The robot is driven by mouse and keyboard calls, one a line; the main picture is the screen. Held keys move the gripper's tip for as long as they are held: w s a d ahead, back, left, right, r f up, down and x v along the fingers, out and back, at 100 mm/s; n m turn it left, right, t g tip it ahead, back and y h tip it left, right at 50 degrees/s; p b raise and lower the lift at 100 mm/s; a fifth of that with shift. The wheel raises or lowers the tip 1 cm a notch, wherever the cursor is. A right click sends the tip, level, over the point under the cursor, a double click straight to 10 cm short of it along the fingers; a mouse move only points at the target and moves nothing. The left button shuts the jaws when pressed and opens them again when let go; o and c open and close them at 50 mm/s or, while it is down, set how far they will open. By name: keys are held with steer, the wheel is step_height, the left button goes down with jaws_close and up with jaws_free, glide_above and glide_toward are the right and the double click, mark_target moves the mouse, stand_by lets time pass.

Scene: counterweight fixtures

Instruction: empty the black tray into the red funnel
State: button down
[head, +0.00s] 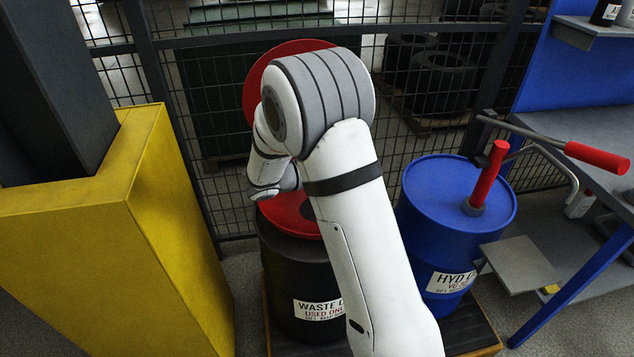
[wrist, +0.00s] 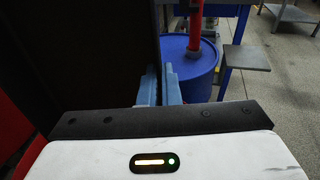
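The red funnel (head: 288,212) sits on top of the black waste oil drum (head: 290,262), partly hidden by my arm. A round red lid-like disc (head: 262,78) stands upright behind my arm. In the wrist view the black tray (wrist: 80,55) fills the upper left as a dark, steeply tilted face. My gripper (wrist: 161,88) has its blue fingers on either side of the tray's edge and looks shut on it. Red surfaces (wrist: 12,120) show at the left edge of the wrist view, beside the tray. The head view hides the tray and fingers, and the tray's contents cannot be seen.
A blue drum (head: 430,225) with a red-handled pump (head: 488,175) stands right of the black drum. A yellow guard (head: 110,225) is close on the left. A wire fence (head: 215,120) runs behind. A blue workbench (head: 590,110) stands at the right.

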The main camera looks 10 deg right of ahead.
steer(key=d+y+p, duration=0.1)
steer(key=w+d+y+p, duration=0.1)
steer(key=d, duration=0.1)
steer(key=shift+d+r+g, duration=0.1)
steer(key=shift+d+g, duration=0.15)
steer(key=shift+g, duration=0.05)
steer(key=w+d+f+g+y+p, duration=0.1)
steer(key=d+f+y+p, duration=0.1)
steer(key=d+y+p, duration=0.4)
steer(key=w+d+f+g+y+p, duration=0.2)
steer(key=d+y+p, duration=0.4)
steer(key=p, duration=0.9)
steer(key=shift+w+d+f+g+y+p, duration=0.3)
steer(key=shift+d+f+y+p, duration=0.1)
steer(key=shift+f+y, duration=0.4)
step_height(320, 180, up, 5)
steer(key=shift+s, duration=0.1)
